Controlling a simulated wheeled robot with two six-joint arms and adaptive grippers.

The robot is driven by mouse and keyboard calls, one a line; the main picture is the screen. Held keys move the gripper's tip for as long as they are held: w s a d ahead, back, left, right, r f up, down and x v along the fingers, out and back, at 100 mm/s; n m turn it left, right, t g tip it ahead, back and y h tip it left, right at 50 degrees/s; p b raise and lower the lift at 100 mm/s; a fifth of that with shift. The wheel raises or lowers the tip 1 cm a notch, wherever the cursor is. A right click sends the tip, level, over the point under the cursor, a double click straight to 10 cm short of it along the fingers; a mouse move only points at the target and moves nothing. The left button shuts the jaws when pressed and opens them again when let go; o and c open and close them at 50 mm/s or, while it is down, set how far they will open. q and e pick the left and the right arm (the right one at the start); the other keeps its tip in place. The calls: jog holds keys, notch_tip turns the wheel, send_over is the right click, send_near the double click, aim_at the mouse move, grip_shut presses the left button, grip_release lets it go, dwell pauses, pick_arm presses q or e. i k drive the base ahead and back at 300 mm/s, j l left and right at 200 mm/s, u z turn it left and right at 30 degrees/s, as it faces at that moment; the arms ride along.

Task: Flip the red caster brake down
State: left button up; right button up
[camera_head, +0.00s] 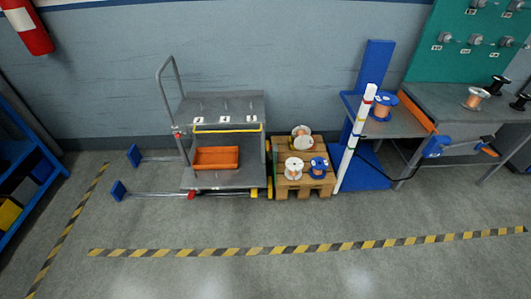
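A grey cart (226,112) with a bent tube handle (160,80) on its left stands against the wall. A small red part (191,195) sits low at the cart's front left corner, near the floor, where the red caster brake seems to be. It is too small to tell whether it is up or down. Another small red part (177,134) is by the handle, at the upper shelf's left edge. Neither of my grippers is in view.
An orange bin (215,157) lies on the cart's lower deck. Blue end stops (118,191) on floor rails are left of it. A pallet (302,186) with several spools and a banded white post (352,140) stand right. The floor in front is clear, with striped tape (300,246).

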aim_at(191, 194)
jog(key=i+j+z, duration=0.1)
jog(key=i+j, duration=0.15)
jog(key=i+j+z, duration=0.1)
jog(key=i+j, duration=0.15)
jog(key=j, duration=0.2)
jog(key=i+j+z, duration=0.15)
jog(key=j, duration=0.25)
jog(key=i+j+z, duration=0.1)
jog(key=i+j, duration=0.2)
jog(key=j, duration=0.1)
